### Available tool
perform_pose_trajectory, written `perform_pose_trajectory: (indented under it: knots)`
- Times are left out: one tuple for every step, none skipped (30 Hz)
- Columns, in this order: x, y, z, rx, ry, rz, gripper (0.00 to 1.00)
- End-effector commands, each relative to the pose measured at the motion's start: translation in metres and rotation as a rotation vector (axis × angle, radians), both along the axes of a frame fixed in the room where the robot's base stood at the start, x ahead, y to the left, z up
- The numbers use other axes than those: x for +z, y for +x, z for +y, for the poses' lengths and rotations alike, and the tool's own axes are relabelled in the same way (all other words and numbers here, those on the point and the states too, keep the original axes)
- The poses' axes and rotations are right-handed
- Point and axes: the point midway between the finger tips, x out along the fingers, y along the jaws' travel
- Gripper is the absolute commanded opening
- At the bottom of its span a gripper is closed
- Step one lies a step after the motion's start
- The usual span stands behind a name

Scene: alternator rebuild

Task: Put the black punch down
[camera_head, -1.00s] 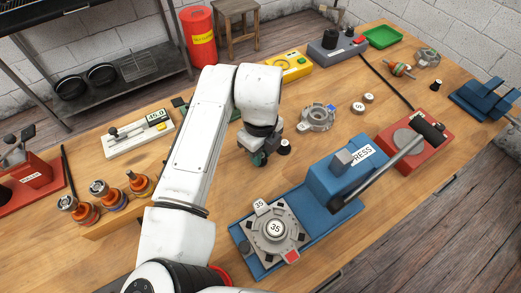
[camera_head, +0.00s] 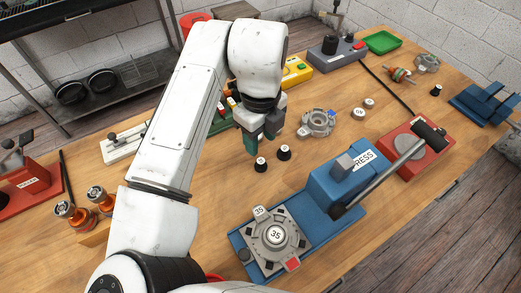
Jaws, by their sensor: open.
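A black punch (camera_head: 261,164) with a pale top stands upright on the wooden table, just below my gripper in the picture. A second, similar black punch (camera_head: 284,153) stands close to its right, with a small gap between them. My gripper (camera_head: 261,142) is open and empty above and behind the nearer punch. Its fingers look clear of both punches.
The blue press (camera_head: 338,185) with a grey fixture (camera_head: 275,236) stands in front and to the right. A grey housing (camera_head: 318,123) lies just right of my gripper. A red device (camera_head: 415,150) is further right. Bare table lies left of the punches.

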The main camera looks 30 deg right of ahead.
Motion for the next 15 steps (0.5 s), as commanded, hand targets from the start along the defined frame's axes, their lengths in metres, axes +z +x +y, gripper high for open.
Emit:
perform_pose_trajectory:
  knots:
    - [0.009, 0.001, 0.000, -0.002, 0.000, -0.004, 0.47]
    - [0.014, 0.000, -0.001, -0.002, 0.001, -0.003, 0.47]
    - [0.020, 0.000, 0.000, -0.001, 0.000, -0.003, 0.47]
    - [0.024, 0.001, 0.000, 0.000, 0.000, -0.003, 0.47]
    - [0.027, 0.001, 0.000, 0.000, 0.001, -0.003, 0.47]
    - [0.032, 0.000, 0.000, 0.000, 0.001, -0.002, 0.47]
    - [0.034, 0.000, 0.000, 0.000, 0.001, -0.002, 0.47]
    - [0.036, 0.000, 0.000, 0.000, 0.001, -0.002, 0.47]
    - [0.038, 0.000, 0.000, 0.000, 0.000, -0.001, 0.47]
    - [0.040, 0.000, 0.000, 0.000, 0.000, -0.001, 0.47]
    - [0.041, 0.000, 0.000, 0.000, 0.000, -0.001, 0.47]
    - [0.041, 0.000, 0.000, 0.000, 0.000, -0.001, 0.47]
    - [0.042, 0.000, 0.000, 0.000, 0.000, 0.000, 0.47]
    - [0.042, 0.000, 0.000, 0.000, 0.000, 0.000, 0.47]
    - [0.042, 0.000, 0.000, 0.000, 0.000, 0.000, 0.47]
